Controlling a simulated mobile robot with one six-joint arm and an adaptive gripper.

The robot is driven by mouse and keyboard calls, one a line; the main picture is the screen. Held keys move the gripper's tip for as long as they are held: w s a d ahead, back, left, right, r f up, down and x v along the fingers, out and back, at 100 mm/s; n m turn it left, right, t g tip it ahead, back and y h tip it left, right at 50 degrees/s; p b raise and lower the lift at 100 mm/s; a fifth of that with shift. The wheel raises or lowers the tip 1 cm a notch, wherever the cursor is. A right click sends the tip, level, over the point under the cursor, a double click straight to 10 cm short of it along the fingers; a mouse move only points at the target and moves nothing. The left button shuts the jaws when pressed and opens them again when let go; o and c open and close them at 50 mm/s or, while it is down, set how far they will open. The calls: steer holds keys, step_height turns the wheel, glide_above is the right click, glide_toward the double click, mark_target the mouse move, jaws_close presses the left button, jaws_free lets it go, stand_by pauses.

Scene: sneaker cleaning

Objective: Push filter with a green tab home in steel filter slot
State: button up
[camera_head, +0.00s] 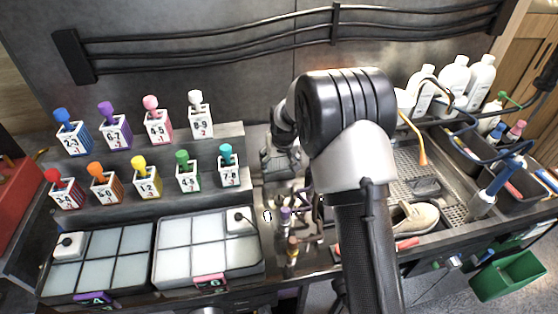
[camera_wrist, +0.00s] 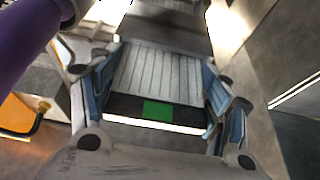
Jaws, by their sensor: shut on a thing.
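The filter (camera_wrist: 160,75) is a pale grey ribbed panel in the wrist view. Its near edge has a black band with a green tab (camera_wrist: 158,111) in the middle. My gripper (camera_wrist: 162,90) is shut on it, with blue-padded fingers at its left and right sides. The ribbed face runs away from my gripper toward a grey metal surface at the top. I cannot tell where the steel slot's mouth is or how deep the filter sits. In the camera_head view my gripper (camera_head: 281,155) is a dark shape partly behind my arm, and the filter is not discernible.
A purple cylinder (camera_wrist: 25,40) and an orange thing (camera_wrist: 18,113) lie left in the wrist view. Several numbered, coloured-cap bottles (camera_head: 107,187) stand on steps at left, above two trays of pale pads. At right are a shoe (camera_head: 414,218), white bottles (camera_head: 453,77) and a green bin (camera_head: 508,276).

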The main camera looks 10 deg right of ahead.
steer(key=shift+f, duration=0.35)
steer(key=o, duration=1.1)
steer(key=shift+r, duration=0.15)
steer(key=v, duration=1.1)
steer(key=shift+s+r, duration=0.15)
steer(key=shift+r, duration=0.25)
